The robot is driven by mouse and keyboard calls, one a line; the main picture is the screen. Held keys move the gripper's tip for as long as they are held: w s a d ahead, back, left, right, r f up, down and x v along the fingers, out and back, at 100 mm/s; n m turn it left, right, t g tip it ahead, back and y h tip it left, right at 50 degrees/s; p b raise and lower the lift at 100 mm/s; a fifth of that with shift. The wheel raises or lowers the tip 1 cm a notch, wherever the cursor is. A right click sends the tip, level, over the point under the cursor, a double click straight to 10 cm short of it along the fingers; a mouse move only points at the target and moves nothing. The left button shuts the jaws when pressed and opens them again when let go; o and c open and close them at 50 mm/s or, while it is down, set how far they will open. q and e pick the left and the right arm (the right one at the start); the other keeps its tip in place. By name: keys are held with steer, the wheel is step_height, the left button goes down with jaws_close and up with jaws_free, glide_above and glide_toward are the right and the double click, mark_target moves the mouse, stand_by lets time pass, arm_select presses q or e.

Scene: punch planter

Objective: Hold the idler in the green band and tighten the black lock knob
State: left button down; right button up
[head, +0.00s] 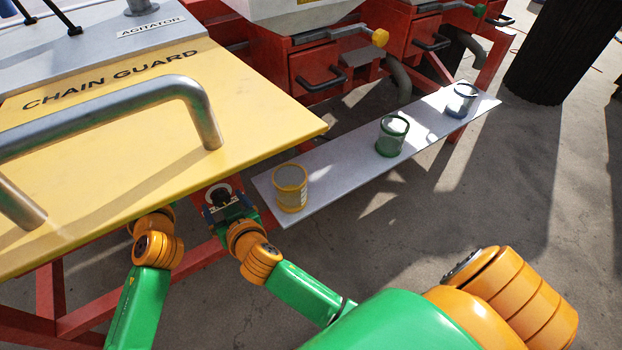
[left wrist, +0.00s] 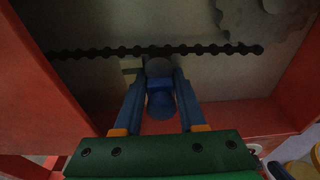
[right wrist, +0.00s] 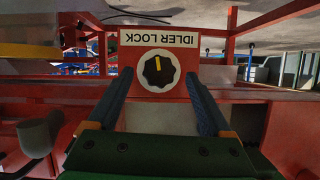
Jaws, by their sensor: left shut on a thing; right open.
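In the left wrist view my left gripper (left wrist: 160,75) is shut on the blue idler handle (left wrist: 160,104), with a grey round end just below the dark chain (left wrist: 95,52). A small pale mark lies left of it; the view is dim and I cannot make out a green band. In the head view the left gripper is hidden under the yellow chain guard (head: 230,110). My right gripper (right wrist: 157,78) is open, its fingers either side of the black lock knob (right wrist: 158,70) in view. The knob has a yellow pointer line, nearly upright, under an upside-down "IDLER LOCK" label (right wrist: 160,44).
A grey shelf (head: 345,152) to the right carries a yellow cup (head: 290,188), a green cup (head: 391,135) and a grey-blue cup (head: 461,100). Red frame bars (head: 100,318) run below.

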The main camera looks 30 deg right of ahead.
steer(key=v, duration=1)
steer(key=s+d+f+n+t+y, duration=0.1)
steer(key=s+d+n, duration=0.3)
steer(key=n, duration=0.8)
steer(key=s+d+f+n+t+y, duration=0.1)
steer(key=s+d+n+y, duration=0.3)
steer(key=n, duration=0.9)
steer(key=s+d, duration=0.1)
steer(key=s, duration=0.2)
steer(key=shift+d+n, duration=0.3)
steer(key=shift+s, duration=0.1)
